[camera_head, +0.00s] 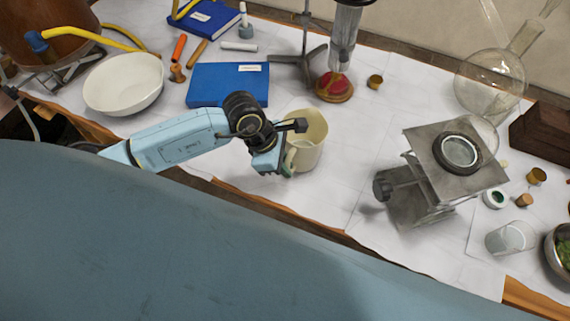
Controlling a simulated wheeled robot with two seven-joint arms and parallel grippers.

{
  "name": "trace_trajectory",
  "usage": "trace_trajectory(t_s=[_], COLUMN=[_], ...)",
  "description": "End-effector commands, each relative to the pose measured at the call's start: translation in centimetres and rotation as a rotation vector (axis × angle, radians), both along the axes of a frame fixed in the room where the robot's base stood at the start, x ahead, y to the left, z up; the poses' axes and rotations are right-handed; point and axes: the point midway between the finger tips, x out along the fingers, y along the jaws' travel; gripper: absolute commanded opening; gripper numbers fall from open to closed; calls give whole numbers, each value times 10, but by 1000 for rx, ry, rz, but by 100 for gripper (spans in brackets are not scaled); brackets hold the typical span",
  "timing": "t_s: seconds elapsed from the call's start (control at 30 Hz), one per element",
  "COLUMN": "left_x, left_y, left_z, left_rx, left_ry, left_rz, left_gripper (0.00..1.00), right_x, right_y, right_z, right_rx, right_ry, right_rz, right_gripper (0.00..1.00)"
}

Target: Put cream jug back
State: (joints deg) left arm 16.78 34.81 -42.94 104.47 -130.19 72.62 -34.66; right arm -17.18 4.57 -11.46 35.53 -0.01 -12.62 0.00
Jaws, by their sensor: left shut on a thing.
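The cream jug (310,138) is a cream-coloured vessel with a pale green handle, near the middle of the white-covered bench. My left gripper (287,156) comes in from the left and is shut at the jug's handle side. Its fingers partly cover the handle. The jug looks slightly tilted, and I cannot tell whether its base touches the bench. My right gripper is not in view.
A metal lab jack (430,192) stands right of the jug. Behind are a blue book (222,84), a metal stand (304,55) and a red-topped round block (334,86). A white bowl (124,84) is at left. Glass flasks (490,82) stand at back right.

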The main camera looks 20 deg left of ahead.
Motion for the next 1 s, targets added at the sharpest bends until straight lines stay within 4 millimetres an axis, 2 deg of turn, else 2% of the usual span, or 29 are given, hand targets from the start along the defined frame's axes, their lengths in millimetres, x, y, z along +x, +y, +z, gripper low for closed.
trace_trajectory(t_s=[0.37,0.4,0.53,0.87,1.0], left_x=[1,0,0,0,0], left_y=[0,0,0,0,8], left_z=[-8,-7,-7,-5,10], left_rx=[-1,1,0,0,2], left_ry=[-4,-2,-1,-1,-6], left_rz=[-1,0,-1,-1,-2], left_gripper=[0,18,35,35,35], right_x=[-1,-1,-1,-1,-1], right_y=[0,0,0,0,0], right_z=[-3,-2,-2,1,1], right_rx=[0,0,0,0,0], right_ry=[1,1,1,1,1], right_rz=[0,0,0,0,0], right_gripper=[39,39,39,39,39])
